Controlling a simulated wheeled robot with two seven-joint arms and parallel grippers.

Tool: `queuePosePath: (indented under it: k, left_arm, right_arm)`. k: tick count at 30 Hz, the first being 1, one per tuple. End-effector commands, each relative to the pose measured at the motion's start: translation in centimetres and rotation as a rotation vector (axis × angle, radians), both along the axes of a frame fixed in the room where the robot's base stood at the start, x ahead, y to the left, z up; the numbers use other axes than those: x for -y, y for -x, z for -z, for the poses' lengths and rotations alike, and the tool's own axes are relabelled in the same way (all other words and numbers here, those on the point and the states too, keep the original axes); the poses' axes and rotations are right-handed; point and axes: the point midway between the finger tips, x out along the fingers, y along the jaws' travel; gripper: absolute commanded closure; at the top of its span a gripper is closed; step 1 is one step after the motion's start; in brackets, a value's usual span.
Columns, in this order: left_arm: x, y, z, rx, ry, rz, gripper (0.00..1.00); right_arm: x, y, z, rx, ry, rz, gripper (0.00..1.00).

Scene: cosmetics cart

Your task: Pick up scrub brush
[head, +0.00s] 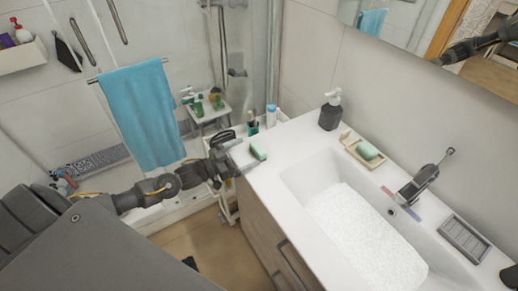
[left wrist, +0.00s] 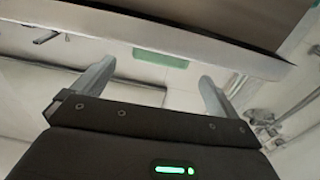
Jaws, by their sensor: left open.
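A small light-green and white block, which I take to be the scrub brush (head: 258,151), lies on the white counter near its left end. My left gripper (head: 241,157) is just left of it at the counter edge, open and empty. In the left wrist view the green block (left wrist: 160,57) shows beyond and between the two spread fingertips (left wrist: 155,80), apart from both. My right gripper is not in view.
The white counter (head: 268,187) holds a sink, a faucet (head: 425,183), a dark soap dispenser (head: 330,112) and a dish with green soap (head: 368,150). A cart with bottles (head: 271,117) stands behind my gripper. A blue towel (head: 145,115) hangs at the left.

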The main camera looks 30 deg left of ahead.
Motion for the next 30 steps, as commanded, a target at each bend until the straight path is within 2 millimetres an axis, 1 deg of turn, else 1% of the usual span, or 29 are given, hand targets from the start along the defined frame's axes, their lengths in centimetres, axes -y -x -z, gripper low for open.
queuePosePath:
  k: [3, 8, 14, 18, 21, 27, 29, 30]
  left_arm:
    - [0.4, -0.6, 0.0, -0.001, -0.001, 0.001, 0.02]
    - [0.6, -0.9, -0.1, -0.001, -0.001, -0.001, 0.02]
    - [2.1, -3.3, -0.7, 0.001, 0.001, 0.0, 0.02]
    - [2.9, -4.7, -0.3, -0.001, -0.001, -0.001, 0.02]
    - [3.1, -5.0, -0.2, -0.001, -0.001, -0.001, 0.02]
    - [3.1, -5.0, -0.1, -0.002, -0.001, -0.001, 0.02]
    - [3.1, -5.0, -0.1, -0.002, -0.001, -0.001, 0.08]
    - [3.1, -5.0, -0.1, -0.002, -0.001, -0.001, 0.14]
  right_arm:
    - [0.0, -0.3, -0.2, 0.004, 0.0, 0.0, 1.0]
    - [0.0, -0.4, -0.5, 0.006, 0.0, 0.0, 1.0]
    - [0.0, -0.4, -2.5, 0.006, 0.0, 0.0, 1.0]
    - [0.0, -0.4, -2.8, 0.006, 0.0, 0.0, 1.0]
    - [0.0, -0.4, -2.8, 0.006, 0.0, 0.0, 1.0]
    - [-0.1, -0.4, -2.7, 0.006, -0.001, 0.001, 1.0]
    - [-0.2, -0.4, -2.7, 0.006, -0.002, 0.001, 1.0]
    - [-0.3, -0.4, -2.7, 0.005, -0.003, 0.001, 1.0]
